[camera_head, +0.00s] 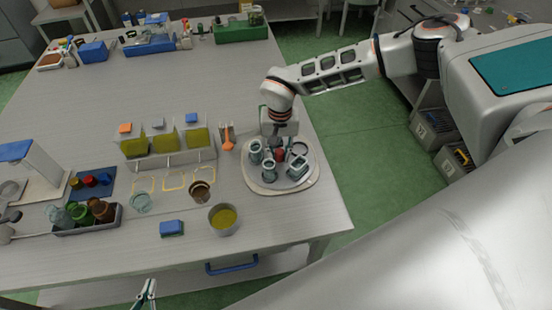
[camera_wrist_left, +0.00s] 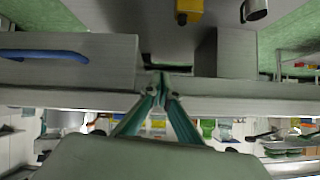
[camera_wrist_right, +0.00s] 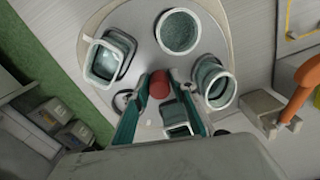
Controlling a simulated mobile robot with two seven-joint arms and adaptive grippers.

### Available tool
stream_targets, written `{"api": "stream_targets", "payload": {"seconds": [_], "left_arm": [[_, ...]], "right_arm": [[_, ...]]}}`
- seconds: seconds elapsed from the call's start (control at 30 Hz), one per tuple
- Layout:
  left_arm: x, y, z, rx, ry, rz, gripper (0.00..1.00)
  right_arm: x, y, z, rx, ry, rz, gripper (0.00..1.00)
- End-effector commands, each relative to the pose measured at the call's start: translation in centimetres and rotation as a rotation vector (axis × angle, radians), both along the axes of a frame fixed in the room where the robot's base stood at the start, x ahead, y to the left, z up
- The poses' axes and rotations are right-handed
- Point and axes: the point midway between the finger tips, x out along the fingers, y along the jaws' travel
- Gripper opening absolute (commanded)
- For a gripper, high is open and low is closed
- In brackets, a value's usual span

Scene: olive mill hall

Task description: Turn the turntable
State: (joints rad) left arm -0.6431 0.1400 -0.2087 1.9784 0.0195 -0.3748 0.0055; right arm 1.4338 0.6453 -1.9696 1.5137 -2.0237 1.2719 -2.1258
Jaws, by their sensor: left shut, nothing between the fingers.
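The turntable (camera_head: 308,183) is a pale round disc at the right edge of the table, with several grey-green jars (camera_head: 268,170) standing on it. A red knob (camera_wrist_right: 158,84) shows among the jars. My right gripper (camera_wrist_right: 160,79) is above the turntable, its fingertips slightly apart on either side of the red knob; whether they press on it I cannot tell. In the head view, the right gripper (camera_head: 279,143) hides part of the disc. My left gripper (camera_head: 149,288) is shut and empty, in front of the table's front edge; its fingertips meet in the left wrist view (camera_wrist_left: 157,80).
An orange spoon-like tool (camera_head: 228,140) stands left of the turntable. A bowl of yellow-green liquid (camera_head: 223,218) and a blue block (camera_head: 171,228) sit nearer the front. A blue handle (camera_head: 231,265) is below the table front. Bare tabletop lies behind the turntable.

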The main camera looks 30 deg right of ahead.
Motion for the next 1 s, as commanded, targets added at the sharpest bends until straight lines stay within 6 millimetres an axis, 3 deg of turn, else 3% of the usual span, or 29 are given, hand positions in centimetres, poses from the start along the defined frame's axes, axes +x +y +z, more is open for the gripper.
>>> {"api": "stream_targets", "payload": {"seconds": [0.03, 0.47, 1.0], "left_arm": [[0.0, 0.0, -0.1, 0.000, 0.000, 0.000, 0.00], [0.0, 0.0, -0.1, 0.000, 0.000, 0.000, 0.00], [0.0, 0.0, 0.0, 0.000, 0.000, 0.000, 0.00]], "right_arm": [[-0.5, -0.2, -0.8, -0.005, 0.009, 0.004, 0.31], [-0.5, -0.2, -0.4, -0.005, 0.009, 0.000, 0.31], [-0.2, -0.1, 6.9, -0.001, 0.004, -0.002, 0.31]]}}
